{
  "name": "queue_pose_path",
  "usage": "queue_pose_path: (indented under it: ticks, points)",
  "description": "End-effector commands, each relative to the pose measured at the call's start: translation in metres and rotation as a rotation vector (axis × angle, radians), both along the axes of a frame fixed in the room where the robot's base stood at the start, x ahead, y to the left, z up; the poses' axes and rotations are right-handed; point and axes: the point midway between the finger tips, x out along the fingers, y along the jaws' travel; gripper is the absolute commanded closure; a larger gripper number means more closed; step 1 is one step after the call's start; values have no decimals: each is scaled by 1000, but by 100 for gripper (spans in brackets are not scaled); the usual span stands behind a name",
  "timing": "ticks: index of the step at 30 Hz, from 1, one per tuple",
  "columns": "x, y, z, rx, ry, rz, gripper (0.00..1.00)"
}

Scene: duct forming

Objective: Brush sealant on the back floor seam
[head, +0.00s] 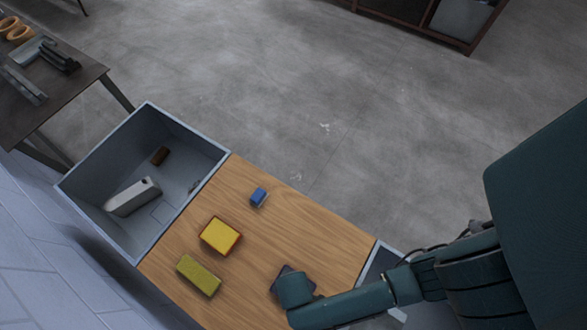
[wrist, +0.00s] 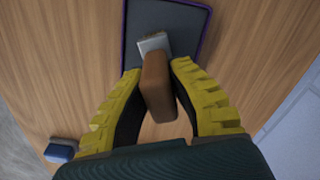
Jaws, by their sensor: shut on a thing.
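My gripper (wrist: 157,68) has its ribbed yellow fingers on either side of a brush with a brown handle (wrist: 157,92) and a pale metallic end (wrist: 153,43). The brush's end is over a dark flat panel with a purple edge (wrist: 178,18); I cannot tell if they touch. In the head view, part of the dark panel (head: 281,276) shows beside my wrist on the wooden tabletop, while the brush and fingers are hidden. I cannot make out a floor seam or any sealant in either view.
A blue item (head: 258,197), a yellow block (head: 220,236) and an olive block (head: 198,275) lie on the wooden tabletop (head: 310,232). Another grey box (head: 376,270) is partly hidden at right.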

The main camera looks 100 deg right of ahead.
Motion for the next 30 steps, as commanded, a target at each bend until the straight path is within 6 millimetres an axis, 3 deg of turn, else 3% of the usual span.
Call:
queue_pose_path:
  ticks: [30]
  points:
    - [0, 0, -4, 0, -1, 0, 100]
